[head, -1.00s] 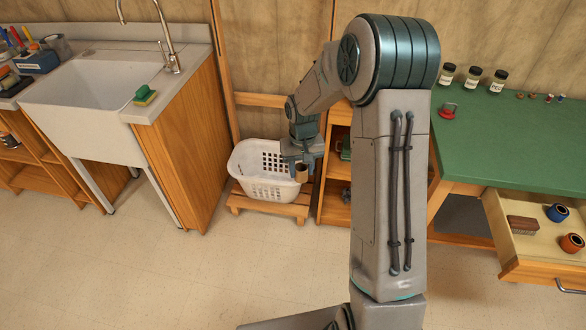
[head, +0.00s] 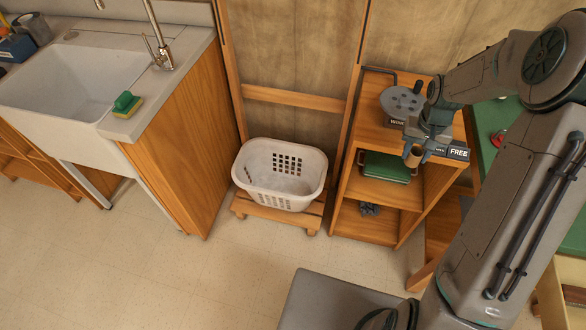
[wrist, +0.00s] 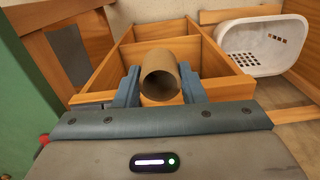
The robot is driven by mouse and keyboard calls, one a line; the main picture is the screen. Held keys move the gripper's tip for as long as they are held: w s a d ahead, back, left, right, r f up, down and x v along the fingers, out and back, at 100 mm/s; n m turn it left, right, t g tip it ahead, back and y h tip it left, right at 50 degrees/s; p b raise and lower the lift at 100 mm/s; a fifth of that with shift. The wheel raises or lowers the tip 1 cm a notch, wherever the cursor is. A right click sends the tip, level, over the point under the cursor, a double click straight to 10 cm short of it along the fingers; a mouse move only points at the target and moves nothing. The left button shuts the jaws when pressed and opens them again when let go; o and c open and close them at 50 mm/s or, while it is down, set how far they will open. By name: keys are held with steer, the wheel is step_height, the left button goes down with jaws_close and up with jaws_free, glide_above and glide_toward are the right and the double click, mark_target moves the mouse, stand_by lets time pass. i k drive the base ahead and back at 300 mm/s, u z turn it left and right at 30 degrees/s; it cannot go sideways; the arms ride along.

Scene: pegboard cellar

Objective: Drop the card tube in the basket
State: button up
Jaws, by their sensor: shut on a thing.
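The card tube (wrist: 160,82) is a short brown hollow cylinder. My gripper (wrist: 160,92) is shut on it, with a finger on each side in the wrist view. In the head view my gripper (head: 416,152) holds the tube (head: 413,157) in front of the wooden shelf unit, to the right of the basket. The white laundry basket (head: 262,200) stands on a low wooden stand between the sink cabinet and the shelf unit. It looks empty. In the wrist view the basket (wrist: 236,58) is at the upper right, apart from the tube.
The wooden shelf unit (head: 400,233) holds a green case (head: 386,167) and a grey round object (head: 400,104) on top. The sink cabinet (head: 180,130) stands left of the basket. A green-topped bench (head: 497,112) is at the right. Floor in front of the basket is clear.

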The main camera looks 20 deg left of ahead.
mark_target(281, 180)
steer(key=u, duration=0.55)
steer(key=i, duration=0.85)
steer(key=u, duration=0.75)
